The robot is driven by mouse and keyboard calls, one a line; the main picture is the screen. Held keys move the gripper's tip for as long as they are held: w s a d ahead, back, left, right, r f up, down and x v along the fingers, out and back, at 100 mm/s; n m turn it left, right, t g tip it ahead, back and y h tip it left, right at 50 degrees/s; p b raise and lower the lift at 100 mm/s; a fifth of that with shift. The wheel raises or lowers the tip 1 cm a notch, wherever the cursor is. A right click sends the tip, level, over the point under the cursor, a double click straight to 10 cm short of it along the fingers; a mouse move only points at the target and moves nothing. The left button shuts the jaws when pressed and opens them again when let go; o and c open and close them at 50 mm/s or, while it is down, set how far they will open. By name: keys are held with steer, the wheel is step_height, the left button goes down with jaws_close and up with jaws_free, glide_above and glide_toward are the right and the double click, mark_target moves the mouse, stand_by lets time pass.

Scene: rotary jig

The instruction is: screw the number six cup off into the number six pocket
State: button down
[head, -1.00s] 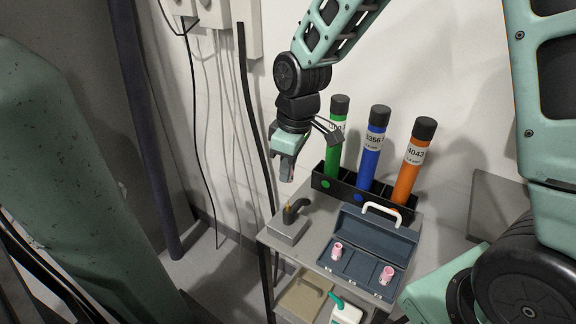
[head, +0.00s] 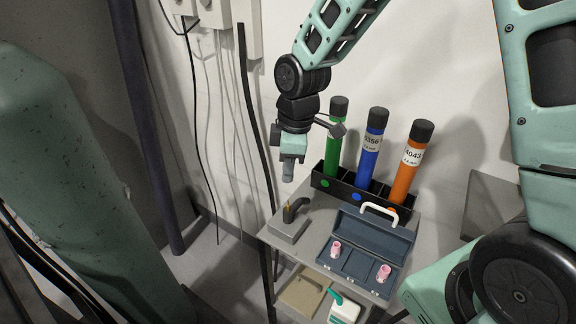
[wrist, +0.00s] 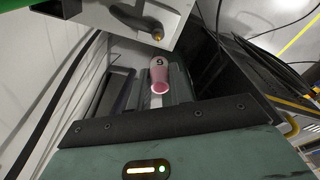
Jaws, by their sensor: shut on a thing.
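My gripper (head: 288,178) hangs above the back left of the cart, over the torch. It is shut on a pink cup (wrist: 160,76), which shows between the jaws in the wrist view with a dark digit that looks like a six. The jaws hide the cup in the head view. The black torch neck (head: 292,210) stands on a grey block with its brass tip bare; it also shows in the wrist view (wrist: 135,18), apart from the cup. The open blue-grey toolbox (head: 372,238) has pink cups in its left pocket (head: 336,249) and right pocket (head: 384,272). The middle pocket (head: 360,264) looks empty. Pocket numbers are unreadable.
Green (head: 334,145), blue (head: 371,155) and orange (head: 408,165) tubes stand in a black rack (head: 340,193) behind the toolbox, close to the right of my gripper. The toolbox's white handle (head: 380,210) sticks up. A bottle (head: 345,308) sits on the lower shelf.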

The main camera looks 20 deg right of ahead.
steer(key=shift+r+p, duration=1.9)
steer(key=shift+r, duration=0.45)
steer(key=shift+f, duration=0.1)
